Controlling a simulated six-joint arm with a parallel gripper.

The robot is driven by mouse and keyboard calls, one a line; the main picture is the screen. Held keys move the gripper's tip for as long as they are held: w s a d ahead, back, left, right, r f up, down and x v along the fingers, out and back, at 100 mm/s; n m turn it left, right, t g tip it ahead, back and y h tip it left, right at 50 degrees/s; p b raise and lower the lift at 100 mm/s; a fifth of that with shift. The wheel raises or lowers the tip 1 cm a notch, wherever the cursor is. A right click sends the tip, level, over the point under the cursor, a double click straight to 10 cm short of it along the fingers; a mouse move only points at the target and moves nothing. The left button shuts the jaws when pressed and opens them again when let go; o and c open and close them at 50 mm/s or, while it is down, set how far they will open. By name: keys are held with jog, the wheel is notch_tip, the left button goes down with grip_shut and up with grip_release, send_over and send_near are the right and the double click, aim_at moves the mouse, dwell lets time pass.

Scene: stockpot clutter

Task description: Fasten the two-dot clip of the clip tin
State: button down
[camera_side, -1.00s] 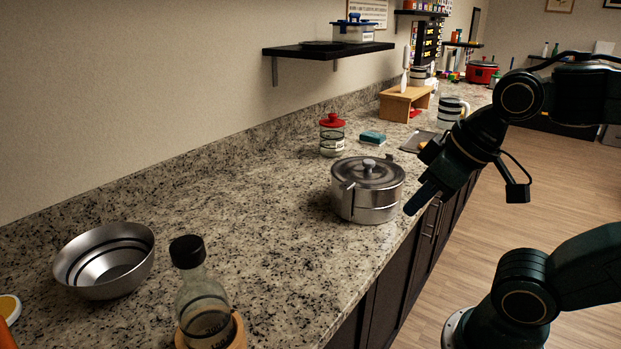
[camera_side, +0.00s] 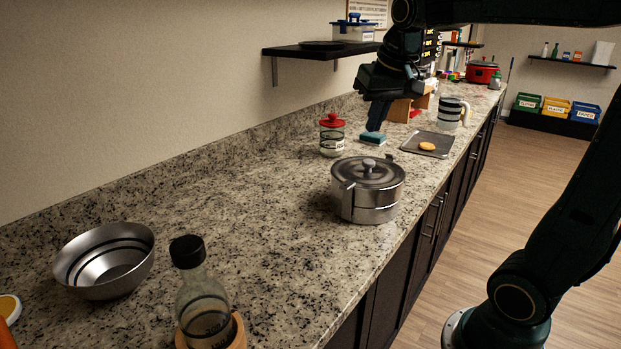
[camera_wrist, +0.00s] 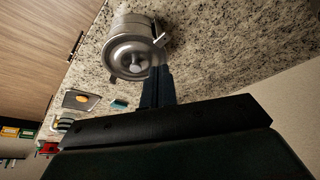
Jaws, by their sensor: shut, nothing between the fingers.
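The clip tin (camera_side: 368,202) is a round steel pot with a lid and a grey knob, standing upright near the counter's front edge. One clip (camera_side: 348,186) shows on its left side, and another small tab sticks out at the back right of the rim. Dots on the clips are too small to make out. In the wrist view the tin (camera_wrist: 132,55) is at the top, with a clip standing out at its right. My gripper (camera_side: 375,126) is shut and empty, pointing down above the counter behind the tin. Its fingers (camera_wrist: 158,82) also show in the wrist view.
A tray (camera_side: 428,145) with a yellow-orange item and a striped mug (camera_side: 450,112) stand farther back. A steel bowl (camera_side: 105,262) and a bottle (camera_side: 203,300) are at front left. The counter between is clear.

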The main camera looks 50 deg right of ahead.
jog(key=w+d+f+m+g, duration=0.1)
jog(key=w+d+m, duration=0.25)
jog(key=d, duration=0.55)
jog(key=w+d+f+m+g, duration=0.1)
jog(key=w+d+m, duration=0.1)
jog(key=w+d, duration=0.45)
jog(key=s+d+f+m, duration=0.1)
jog(key=d+f+m, duration=0.2)
jog(key=d, duration=0.7)
jog(key=s+d+f+m+g, duration=0.1)
jog(key=d+f+m, duration=0.2)
jog(key=d+f, duration=0.4)
jog(key=d, duration=0.2)
jog(key=shift+s+d+g+y, duration=0.3)
jog(key=shift+s+d, duration=0.05)
jog(key=shift+s, duration=0.05)
jog(key=shift+f, duration=0.15)
jog(key=f, duration=0.6)
jog(key=d+f, duration=0.1)
jog(key=f, duration=0.2)
jog(key=shift+f, duration=0.2)
jog(key=shift+a+r, duration=0.5)
jog(key=shift+a, duration=0.35)
jog(key=shift+a+r, duration=0.5)
jog(key=shift+a, duration=0.35)
jog(key=shift+a+r, duration=0.15)
